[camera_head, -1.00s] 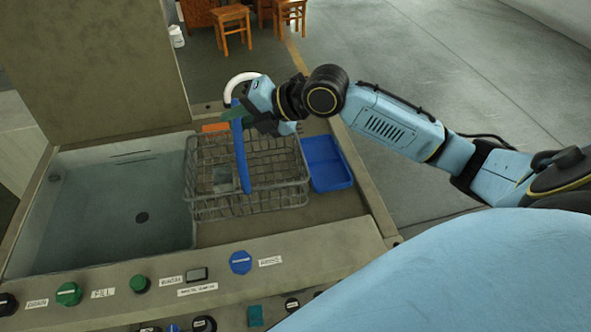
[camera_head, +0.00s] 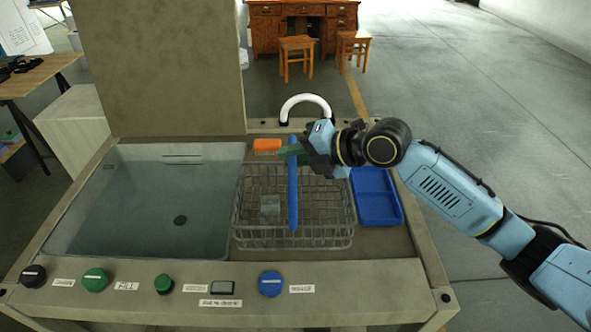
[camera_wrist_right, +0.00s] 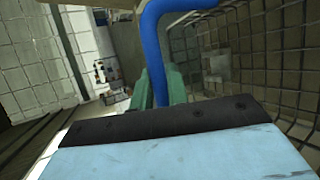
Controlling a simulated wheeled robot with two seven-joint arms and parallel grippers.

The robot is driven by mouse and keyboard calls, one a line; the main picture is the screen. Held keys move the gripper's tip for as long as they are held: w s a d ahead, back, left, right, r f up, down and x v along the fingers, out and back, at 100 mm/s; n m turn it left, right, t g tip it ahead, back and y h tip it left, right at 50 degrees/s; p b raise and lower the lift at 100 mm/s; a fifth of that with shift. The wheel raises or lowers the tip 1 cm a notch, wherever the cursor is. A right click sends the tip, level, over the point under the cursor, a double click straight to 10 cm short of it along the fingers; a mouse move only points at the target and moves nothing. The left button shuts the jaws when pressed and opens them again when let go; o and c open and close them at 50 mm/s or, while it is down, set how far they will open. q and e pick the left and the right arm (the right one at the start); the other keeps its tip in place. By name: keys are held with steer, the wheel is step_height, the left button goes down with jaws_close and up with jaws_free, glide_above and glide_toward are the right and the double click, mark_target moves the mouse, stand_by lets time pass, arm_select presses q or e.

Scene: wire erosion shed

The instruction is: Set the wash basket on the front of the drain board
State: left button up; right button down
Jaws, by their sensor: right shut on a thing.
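The wash basket (camera_head: 335,236) is a grey wire basket with a blue handle (camera_head: 293,205). It is over the drain board (camera_head: 390,242), right of the sink, its front side close to the control panel; whether its bottom touches the board I cannot tell. My right gripper (camera_head: 288,150) is shut on the handle near its far end. In the right wrist view the green fingers (camera_wrist_right: 158,86) are at the blue handle (camera_wrist_right: 154,50), with the basket's wire mesh (camera_wrist_right: 285,75) to the right. A small grey piece shows within the basket's outline. My left gripper is not in view.
A blue tray (camera_head: 376,198) lies right of the basket. An orange block (camera_head: 267,145) and a white curved spout (camera_head: 306,99) are behind it. The sink (camera_head: 150,205) is on the left. The control panel (camera_head: 225,292) with knobs runs along the front.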

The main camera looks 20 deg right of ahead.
steer(key=shift+f, duration=1.75)
steer(key=c, duration=1.4)
jaws_free()
steer(key=shift+f, duration=0.1)
steer(key=shift+o, duration=0.2)
steer(key=b+v, duration=0.1)
steer(key=v, duration=1.1)
steer(key=shift+s, duration=0.1)
